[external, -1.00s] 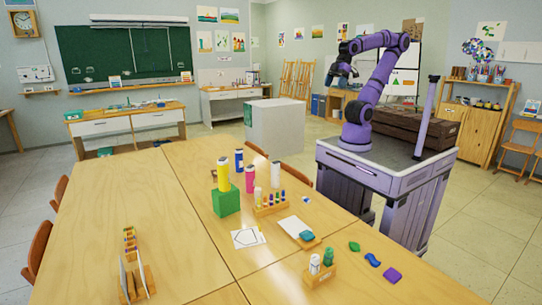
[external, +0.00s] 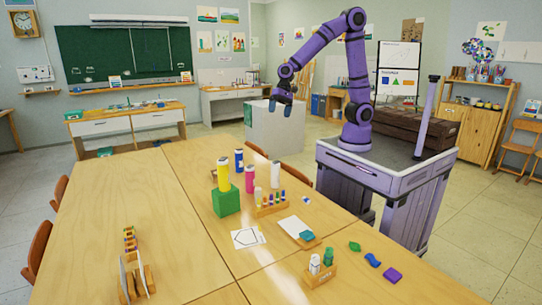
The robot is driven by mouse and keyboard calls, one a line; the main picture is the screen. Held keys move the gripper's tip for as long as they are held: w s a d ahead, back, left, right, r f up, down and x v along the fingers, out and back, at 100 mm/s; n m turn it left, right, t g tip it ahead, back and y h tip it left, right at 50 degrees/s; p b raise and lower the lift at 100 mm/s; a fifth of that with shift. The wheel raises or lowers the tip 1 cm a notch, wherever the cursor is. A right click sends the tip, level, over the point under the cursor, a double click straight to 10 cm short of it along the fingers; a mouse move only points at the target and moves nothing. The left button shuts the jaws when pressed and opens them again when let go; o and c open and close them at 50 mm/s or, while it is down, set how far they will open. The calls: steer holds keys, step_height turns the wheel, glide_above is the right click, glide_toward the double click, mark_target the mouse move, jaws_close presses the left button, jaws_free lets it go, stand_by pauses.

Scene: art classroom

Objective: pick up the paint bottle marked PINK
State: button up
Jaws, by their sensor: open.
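A pink paint bottle (external: 250,180) stands upright on the wooden table, right of a green block (external: 226,202). A yellow bottle (external: 223,178) with a white top stands on that block. A blue bottle (external: 239,162) stands behind the pink one, and a white bottle (external: 275,176) stands to its right. Their labels are too small to read. My gripper (external: 281,112) is open and empty, pointing down in the air above and beyond the bottles, well apart from them.
A wooden rack of coloured pieces (external: 271,207) stands close in front of the white bottle. A holder with white and green bottles (external: 320,272) is near the front. Paper (external: 247,238) lies between. The left half of the table (external: 120,210) is largely clear.

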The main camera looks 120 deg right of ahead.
steer(key=w+d+f+m, duration=0.6)
steer(key=d+f+m, duration=0.1)
steer(key=f, duration=0.4)
steer(key=m, duration=0.5)
glide_toward(250, 166)
steer(key=f, duration=0.1)
steer(key=x, duration=1.1)
steer(key=shift+w+f, duration=0.1)
steer(key=shift+w, duration=0.15)
steer(key=shift+c, duration=0.4)
steer(key=c, duration=1.5)
